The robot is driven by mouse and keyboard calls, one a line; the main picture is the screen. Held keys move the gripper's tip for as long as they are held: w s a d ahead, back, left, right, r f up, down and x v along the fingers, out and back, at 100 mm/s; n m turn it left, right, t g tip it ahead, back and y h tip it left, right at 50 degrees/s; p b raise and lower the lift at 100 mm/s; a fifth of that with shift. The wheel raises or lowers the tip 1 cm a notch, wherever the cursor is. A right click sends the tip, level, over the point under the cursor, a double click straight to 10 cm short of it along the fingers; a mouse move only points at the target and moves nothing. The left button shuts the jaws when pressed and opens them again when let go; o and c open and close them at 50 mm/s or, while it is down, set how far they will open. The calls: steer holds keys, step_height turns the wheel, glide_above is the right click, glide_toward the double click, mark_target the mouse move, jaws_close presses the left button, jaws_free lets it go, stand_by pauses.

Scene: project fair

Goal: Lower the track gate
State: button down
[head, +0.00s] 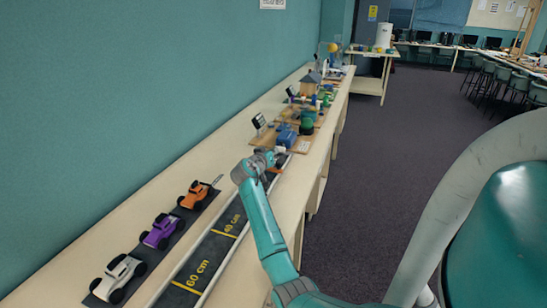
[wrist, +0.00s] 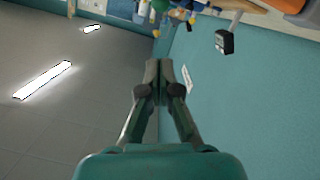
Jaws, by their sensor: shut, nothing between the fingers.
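The black track (head: 203,262) with yellow distance marks runs along the long table toward my gripper. My gripper (head: 272,156) is over the far end of the track. In the wrist view its fingers (wrist: 159,70) are shut together with nothing between them. A small orange-red piece (head: 275,170) shows beside the gripper at the track's far end; it may be part of the track gate, but I cannot tell whether it is raised or lowered. My arm and gripper hide much of that end. An orange shape (wrist: 290,6) shows at the top edge of the wrist view.
White (head: 118,278), purple (head: 162,231) and orange (head: 197,195) toy cars stand on a dark strip left of the track. Wooden boards with blue and green models (head: 288,134) and small black signs (head: 259,121) lie beyond the gripper. The teal wall (head: 130,100) borders the table.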

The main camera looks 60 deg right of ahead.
steer(key=a+r, duration=0.4)
steer(key=a, duration=0.6)
steer(key=shift+s, duration=0.45)
steer(key=shift+s+f, duration=0.1)
